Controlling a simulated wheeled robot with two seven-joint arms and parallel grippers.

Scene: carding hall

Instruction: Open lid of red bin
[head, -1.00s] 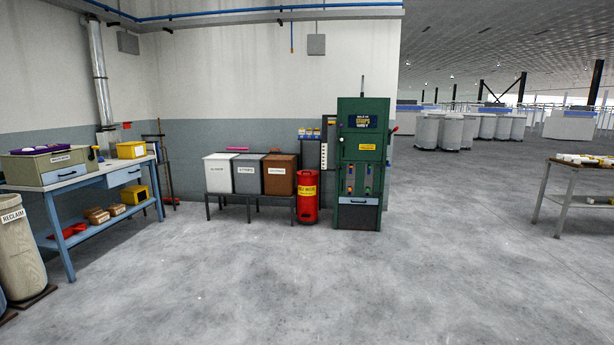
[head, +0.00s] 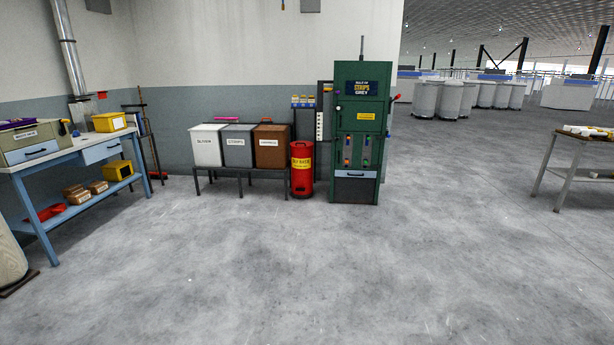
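The red bin (head: 302,178) is a tall red cylinder with a yellow label. It stands upright on the floor, between the bench of box bins and the green machine. Its top looks closed, though it is too small to make out the lid clearly. It is some distance ahead of me, across open floor. Neither of my grippers is in the head view.
A green machine (head: 357,130) stands right of the bin. White, grey and brown box bins (head: 271,148) sit on a low dark bench to its left. A blue workbench (head: 72,158) is at left, a side table (head: 571,166) at right. The concrete floor (head: 300,270) between is clear.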

